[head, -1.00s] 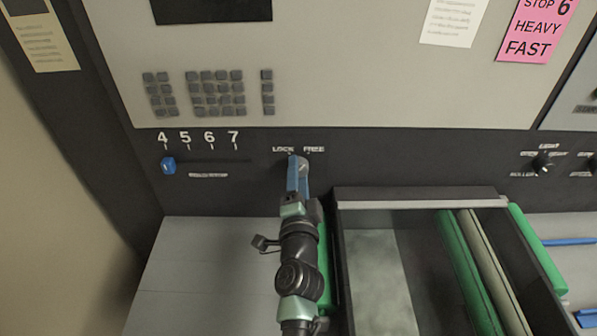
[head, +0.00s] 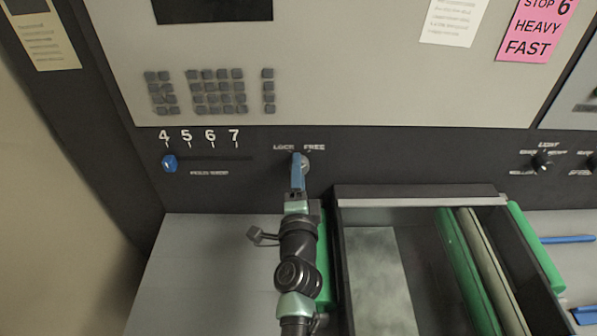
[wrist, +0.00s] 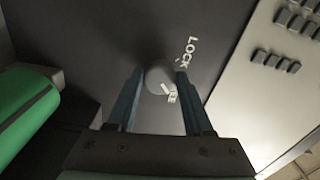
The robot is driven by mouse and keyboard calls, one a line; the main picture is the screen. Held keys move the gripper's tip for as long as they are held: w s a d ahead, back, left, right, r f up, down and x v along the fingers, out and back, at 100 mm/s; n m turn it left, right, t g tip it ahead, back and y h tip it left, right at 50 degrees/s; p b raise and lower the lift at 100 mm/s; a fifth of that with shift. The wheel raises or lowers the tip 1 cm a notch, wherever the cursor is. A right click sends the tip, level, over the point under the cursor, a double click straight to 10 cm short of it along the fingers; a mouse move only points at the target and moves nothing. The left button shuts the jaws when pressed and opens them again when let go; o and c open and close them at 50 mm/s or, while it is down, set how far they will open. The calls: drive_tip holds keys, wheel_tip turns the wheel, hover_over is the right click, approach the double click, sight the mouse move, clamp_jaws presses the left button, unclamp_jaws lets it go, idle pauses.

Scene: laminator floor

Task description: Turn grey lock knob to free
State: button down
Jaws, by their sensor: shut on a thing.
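The grey lock knob (head: 305,163) sits on the dark panel, under the white LOCK (head: 283,147) and FREE (head: 314,147) labels. My gripper (head: 298,160) reaches up to it with blue fingers, which cover part of the knob in the head view. In the wrist view the round knob (wrist: 158,76) lies between the two fingertips (wrist: 159,80), and my gripper is shut on it. The FREE label (wrist: 170,93) is partly hidden. I cannot tell which label the knob points to.
A black-framed tray (head: 420,190) with green rollers (head: 465,255) stands close to the right of my gripper. A blue slider knob (head: 169,163) is on the panel at left, below several grey buttons (head: 215,90). A black knob (head: 541,162) is far right.

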drive_tip(key=shift+c, duration=1.4)
unclamp_jaws()
drive_tip(key=s+p, duration=0.3)
drive_tip(key=s, duration=1)
drive_tip(key=shift+f+p, duration=0.25)
drive_tip(key=shift+p, duration=0.1)
